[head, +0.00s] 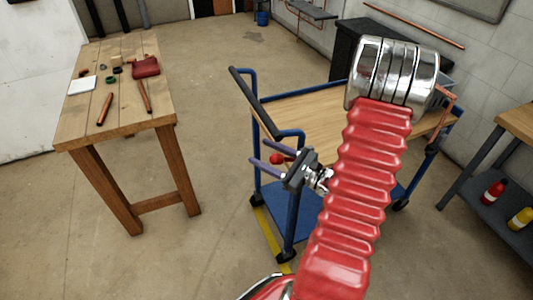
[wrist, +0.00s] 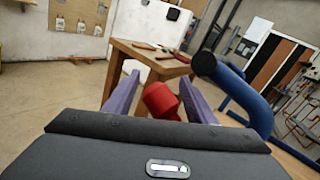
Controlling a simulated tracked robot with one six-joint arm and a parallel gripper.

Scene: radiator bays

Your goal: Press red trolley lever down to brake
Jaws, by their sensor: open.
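The red lever (head: 277,159) shows in the head view as a small red knob beside the trolley's near end. The blue-framed trolley has a wooden top (head: 300,112). My gripper (head: 259,153) is open, with its two purple fingers level with the red knob. In the wrist view the red lever end (wrist: 161,101) is a thick red cylinder in the gap between the fingers. I cannot tell whether it touches either one. The lever's lower part and pivot are hidden behind my gripper body.
The trolley's blue push handle (head: 255,105) with a black grip rises close to my gripper; it also shows at right in the wrist view (wrist: 240,90). A wooden workbench (head: 115,85) with tools stands left. A shelf with bottles (head: 493,193) is right. The floor between bench and trolley is clear.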

